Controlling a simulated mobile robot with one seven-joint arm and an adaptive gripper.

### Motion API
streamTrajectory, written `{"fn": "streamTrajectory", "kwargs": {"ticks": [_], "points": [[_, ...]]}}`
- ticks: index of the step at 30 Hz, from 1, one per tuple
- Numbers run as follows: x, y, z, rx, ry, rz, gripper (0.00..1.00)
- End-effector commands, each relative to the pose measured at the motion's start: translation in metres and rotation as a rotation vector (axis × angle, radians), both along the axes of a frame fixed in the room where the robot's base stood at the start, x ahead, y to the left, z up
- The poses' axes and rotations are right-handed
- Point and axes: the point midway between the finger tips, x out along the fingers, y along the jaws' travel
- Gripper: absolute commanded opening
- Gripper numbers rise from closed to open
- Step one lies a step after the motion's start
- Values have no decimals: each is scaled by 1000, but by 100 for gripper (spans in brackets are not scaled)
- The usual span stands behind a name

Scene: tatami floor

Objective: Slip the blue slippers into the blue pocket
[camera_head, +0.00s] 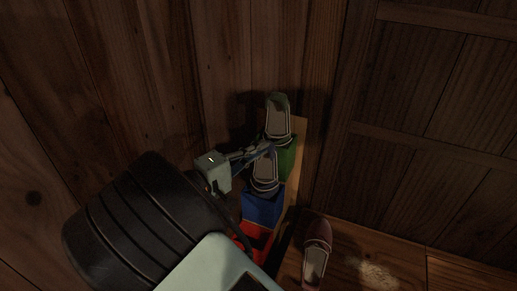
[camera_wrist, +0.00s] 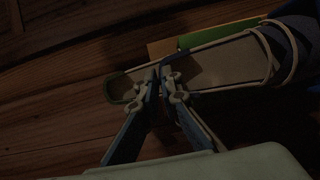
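The blue slippers (camera_head: 265,171) show a pale sole and a dark blue upper, and stand heel up over the blue pocket (camera_head: 262,207) in the head view. Toe end seems inside the pocket, but how deep I cannot tell. In the wrist view the slippers (camera_wrist: 215,65) lie across the picture, heel left, banded upper right. My gripper (camera_wrist: 163,70) is at the heel part, its fingertips nearly together over the sole, seemingly pinching it. My gripper (camera_head: 268,150) reaches in from the left in the head view.
A green pocket (camera_head: 286,161) behind holds grey-green slippers (camera_head: 278,117). A red pocket (camera_head: 254,234) is in front. A wooden board (camera_head: 298,160) edges the rack on the right. A reddish slipper (camera_head: 317,232) is on the floor at the right. Wooden wall stands behind.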

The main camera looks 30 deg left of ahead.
Motion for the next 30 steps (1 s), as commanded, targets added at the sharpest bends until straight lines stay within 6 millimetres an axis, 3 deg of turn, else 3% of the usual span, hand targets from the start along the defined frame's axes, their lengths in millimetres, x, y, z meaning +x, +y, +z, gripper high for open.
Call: {"fn": "streamTrajectory", "kwargs": {"ticks": [4,6,10,20,23,30], "points": [[0,0,1,1,-1,0,0],[0,0,1,1,-1,0,12],[0,0,1,1,-1,0,25],[-3,2,0,0,0,1,25],[-14,6,1,1,0,3,25],[-61,24,2,1,1,4,25]]}}
